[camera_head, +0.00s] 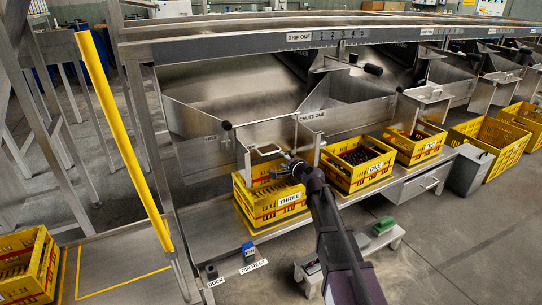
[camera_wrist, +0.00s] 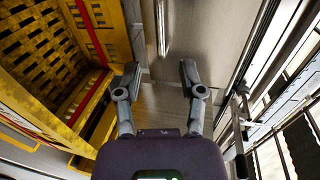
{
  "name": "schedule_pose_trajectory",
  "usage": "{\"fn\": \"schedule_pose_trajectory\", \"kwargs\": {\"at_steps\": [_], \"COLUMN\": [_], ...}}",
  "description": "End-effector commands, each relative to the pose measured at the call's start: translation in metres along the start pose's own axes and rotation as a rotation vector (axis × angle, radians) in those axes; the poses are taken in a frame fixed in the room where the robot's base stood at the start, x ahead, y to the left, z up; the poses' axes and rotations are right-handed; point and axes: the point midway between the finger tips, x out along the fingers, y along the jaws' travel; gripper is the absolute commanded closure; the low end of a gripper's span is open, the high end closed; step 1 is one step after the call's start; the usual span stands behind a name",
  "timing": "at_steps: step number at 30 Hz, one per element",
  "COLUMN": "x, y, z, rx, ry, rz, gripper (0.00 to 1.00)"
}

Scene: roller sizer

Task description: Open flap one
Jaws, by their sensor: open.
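Chute one (camera_head: 285,131) is a steel chute with a "CHUTE ONE" label on its upper edge. A pale bar handle (camera_head: 268,151) shows at its front, apparently on flap one; the flap's own outline is hard to make out. My gripper (camera_head: 284,168) is just below and right of this handle, in front of the chute and above the crate marked THREE (camera_head: 289,200). In the wrist view my gripper (camera_wrist: 160,78) is open, with nothing between its fingers. A bright metal bar (camera_wrist: 161,28) lies beyond the fingertips, apart from them, against a steel panel (camera_wrist: 205,38).
Yellow crates marked ONE (camera_head: 358,165) and TWO (camera_head: 415,144) stand to the right on the steel bench. A yellow crate wall (camera_wrist: 92,35) is close to the left finger. A black knob (camera_head: 226,125) sticks out at the chute's left. A yellow post (camera_head: 122,138) stands at left.

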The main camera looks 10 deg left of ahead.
Motion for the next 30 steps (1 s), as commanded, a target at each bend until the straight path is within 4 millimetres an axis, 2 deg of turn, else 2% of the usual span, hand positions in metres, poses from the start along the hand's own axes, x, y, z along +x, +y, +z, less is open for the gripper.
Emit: {"fn": "schedule_pose_trajectory", "kwargs": {"at_steps": [1,3,15,21,30], "x": [0.011,0.022,0.081,0.097,0.102], "y": [0.001,0.001,0.001,0.001,0.000], "z": [-0.001,-0.001,-0.001,0.001,0.002], "rx": [-0.001,-0.002,-0.002,-0.002,-0.001], "ry": [0.000,0.000,0.000,-0.001,-0.001], "rz": [0.000,0.000,0.000,0.001,0.000], "gripper": [0.49,0.49,0.49,0.49,0.49]}}
